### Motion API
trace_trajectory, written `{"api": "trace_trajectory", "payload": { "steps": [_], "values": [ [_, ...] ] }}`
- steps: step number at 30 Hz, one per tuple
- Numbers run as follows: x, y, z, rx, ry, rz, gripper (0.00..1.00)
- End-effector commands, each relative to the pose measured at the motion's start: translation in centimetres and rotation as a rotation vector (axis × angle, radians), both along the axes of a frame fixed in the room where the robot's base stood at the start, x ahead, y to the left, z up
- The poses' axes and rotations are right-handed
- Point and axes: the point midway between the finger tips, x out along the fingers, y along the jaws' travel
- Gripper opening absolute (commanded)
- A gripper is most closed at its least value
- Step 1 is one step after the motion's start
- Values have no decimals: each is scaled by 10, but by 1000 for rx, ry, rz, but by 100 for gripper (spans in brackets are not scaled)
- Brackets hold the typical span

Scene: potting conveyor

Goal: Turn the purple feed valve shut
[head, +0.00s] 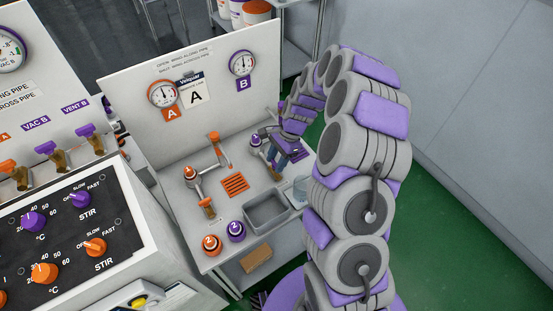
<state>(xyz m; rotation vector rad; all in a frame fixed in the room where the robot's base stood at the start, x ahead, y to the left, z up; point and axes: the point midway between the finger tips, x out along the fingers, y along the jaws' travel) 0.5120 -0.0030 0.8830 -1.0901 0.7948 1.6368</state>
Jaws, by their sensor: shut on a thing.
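The purple feed valve (276,175) is on the bench at the right, below the purple B gauge. Only a small brass-coloured part of it shows; its purple wing is mostly hidden by my gripper, so I cannot tell its angle to the pipe. My gripper (278,162) reaches down to it from above and is shut on it. The matching orange valve (207,207) stands to the left, clear of my gripper.
Close by stand a purple knob marked 1 (256,141), orange pipework (213,150) and a grey sink (265,212). Two caps marked 2, orange (212,245) and purple (236,231), sit at the front. A gauge panel (125,105) rises behind.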

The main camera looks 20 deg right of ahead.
Motion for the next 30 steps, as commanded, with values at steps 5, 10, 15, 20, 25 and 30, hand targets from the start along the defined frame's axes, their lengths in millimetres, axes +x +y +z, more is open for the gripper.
{"api": "trace_trajectory", "payload": {
  "steps": [5, 10, 15, 20, 25, 30],
  "values": [
    [1, -1, 0, -2, -3, 1, 13],
    [2, -1, 1, -2, -3, 29, 13],
    [3, -1, 3, -4, -4, 106, 13],
    [4, -1, 3, -5, -6, 224, 13],
    [4, 1, 4, -2, -3, 383, 13],
    [6, 1, 3, -5, -7, 545, 13]
  ]
}}
